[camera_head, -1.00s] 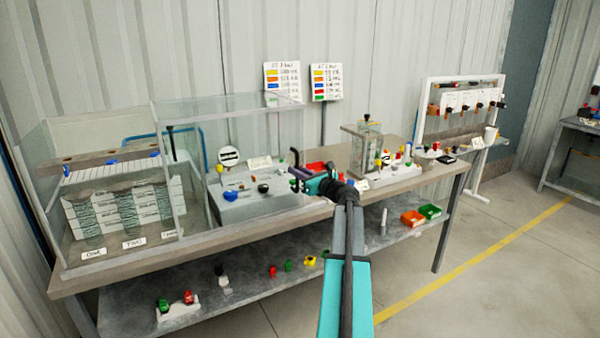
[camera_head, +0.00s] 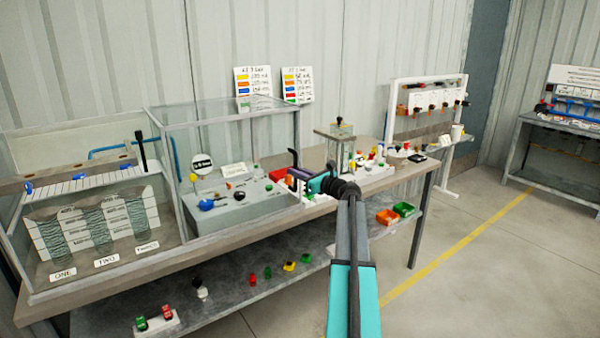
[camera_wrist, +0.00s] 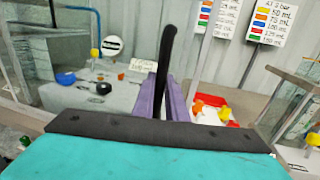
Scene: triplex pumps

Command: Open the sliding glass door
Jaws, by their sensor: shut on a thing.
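The glass section with a pale frame (camera_head: 168,180) stands on the bench over a grey panel of knobs. A slim black upright handle (camera_head: 293,157) is at its right edge. My gripper (camera_head: 303,174) is at this handle, in front of the bench's middle. In the wrist view, the dark handle (camera_wrist: 165,60) stands upright between the purple fingers of my gripper (camera_wrist: 163,98), which is shut on it. The handle's lower part is hidden behind my gripper. The left glass section, holding tubes labelled ONE, TWO and THREE (camera_head: 147,247), stands beside it.
The lower shelf (camera_head: 235,312) holds loose parts and small bins. A white stand (camera_head: 394,105) and clear floor lie to the right.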

